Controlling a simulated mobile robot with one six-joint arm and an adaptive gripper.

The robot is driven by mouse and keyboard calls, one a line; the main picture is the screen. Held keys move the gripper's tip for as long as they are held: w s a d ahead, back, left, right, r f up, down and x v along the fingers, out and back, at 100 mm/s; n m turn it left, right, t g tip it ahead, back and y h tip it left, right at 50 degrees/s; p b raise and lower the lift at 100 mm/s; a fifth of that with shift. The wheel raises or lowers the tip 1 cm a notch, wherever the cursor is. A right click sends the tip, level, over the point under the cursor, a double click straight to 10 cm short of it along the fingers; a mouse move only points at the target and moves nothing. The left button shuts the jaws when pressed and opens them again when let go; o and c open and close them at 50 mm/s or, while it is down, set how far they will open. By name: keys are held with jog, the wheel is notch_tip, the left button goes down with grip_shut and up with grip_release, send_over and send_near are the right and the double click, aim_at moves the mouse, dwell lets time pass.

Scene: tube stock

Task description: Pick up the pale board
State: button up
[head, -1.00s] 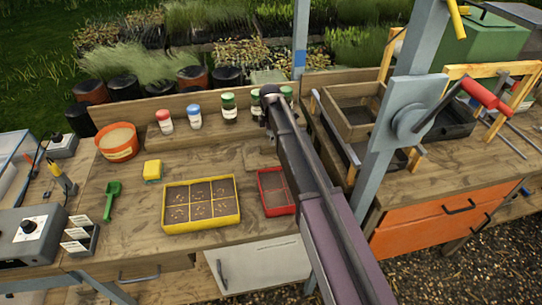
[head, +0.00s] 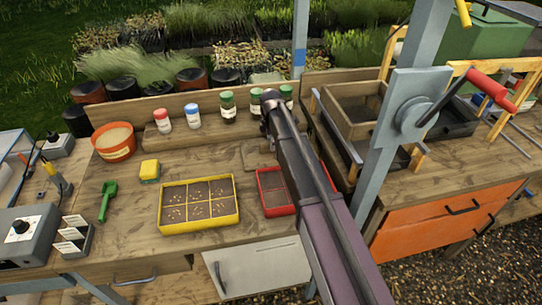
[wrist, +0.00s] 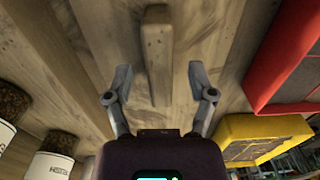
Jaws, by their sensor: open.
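The pale board (head: 255,156) lies on the bench in front of the raised back shelf, partly hidden behind my arm in the head view. In the wrist view a wooden bar (wrist: 156,55) stands out toward me from a pale wooden surface (wrist: 112,30); it seems to be the board's raised grip, though its edges blend with the bench. My gripper (wrist: 157,82) is open, with one finger on each side of the bar and visible gaps on both sides. The head view hides my fingers behind the arm.
A red tray (head: 268,180) and a yellow divided tray (head: 199,223) lie close by. Lidded jars (head: 228,108) stand on the shelf behind. An orange tub (head: 114,144), a yellow sponge (head: 149,168) and a green scoop (head: 107,200) are farther left. A blue-grey post (head: 372,190) rises at right.

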jog(key=shift+f+b, duration=0.85)
jog(key=shift+f, duration=0.3)
jog(key=shift+d, duration=0.1)
jog(key=shift+c, duration=0.2)
grip_shut()
